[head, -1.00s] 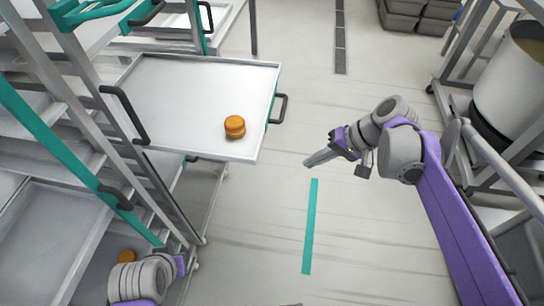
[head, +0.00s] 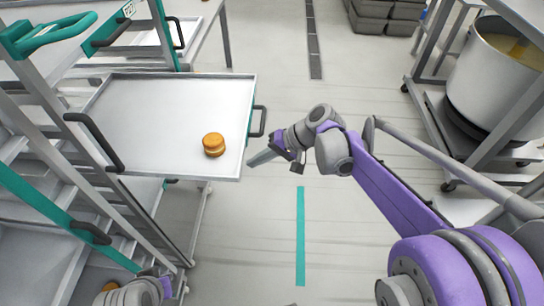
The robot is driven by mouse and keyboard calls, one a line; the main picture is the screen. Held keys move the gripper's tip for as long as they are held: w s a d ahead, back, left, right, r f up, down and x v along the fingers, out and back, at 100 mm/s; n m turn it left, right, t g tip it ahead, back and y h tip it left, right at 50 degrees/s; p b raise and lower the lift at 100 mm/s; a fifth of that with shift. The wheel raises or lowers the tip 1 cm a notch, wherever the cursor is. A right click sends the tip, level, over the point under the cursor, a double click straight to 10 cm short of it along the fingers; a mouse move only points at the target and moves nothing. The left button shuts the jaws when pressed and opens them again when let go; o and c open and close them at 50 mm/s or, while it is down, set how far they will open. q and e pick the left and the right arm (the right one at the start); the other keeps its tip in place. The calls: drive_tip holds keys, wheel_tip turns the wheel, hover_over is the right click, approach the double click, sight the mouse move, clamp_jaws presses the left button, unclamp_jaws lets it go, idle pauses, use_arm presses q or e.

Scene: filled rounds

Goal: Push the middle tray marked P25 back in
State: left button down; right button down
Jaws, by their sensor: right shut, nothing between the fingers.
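The pulled-out tray (head: 150,105) is a flat metal sheet sticking out of the rack at the left in the head view. A dark handle (head: 259,121) is on its right edge, and no P25 mark is readable on it. An orange-brown filled round (head: 213,145) lies on it near its front right corner. My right gripper (head: 252,163) is shut and empty, its tips just right of the tray's front right corner, below the handle in the picture. Whether it touches is unclear. Part of my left gripper (head: 165,287) shows at the bottom left; its fingers cannot be made out.
The rack (head: 35,200) has teal bars, dark handles and lower shelves at the left. Another filled round (head: 110,287) shows low at the bottom left. A large pot (head: 500,70) stands on a metal stand at the right. The floor (head: 340,260) between is clear, with a teal stripe.

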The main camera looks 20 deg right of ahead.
sight(129, 161)
drive_tip(key=shift+w+a, duration=0.25)
drive_tip(key=shift+a, duration=0.35)
drive_tip(key=w+a, duration=0.4)
drive_tip(key=a, duration=0.7)
drive_tip(key=w+a+p, duration=0.1)
drive_tip(key=w+a, duration=0.3)
drive_tip(key=a, duration=0.7)
drive_tip(key=w+a+p, duration=0.1)
drive_tip(key=w+a, duration=0.3)
drive_tip(key=a, duration=0.8)
drive_tip(key=shift+w, duration=0.2)
drive_tip(key=shift+a, duration=0.2)
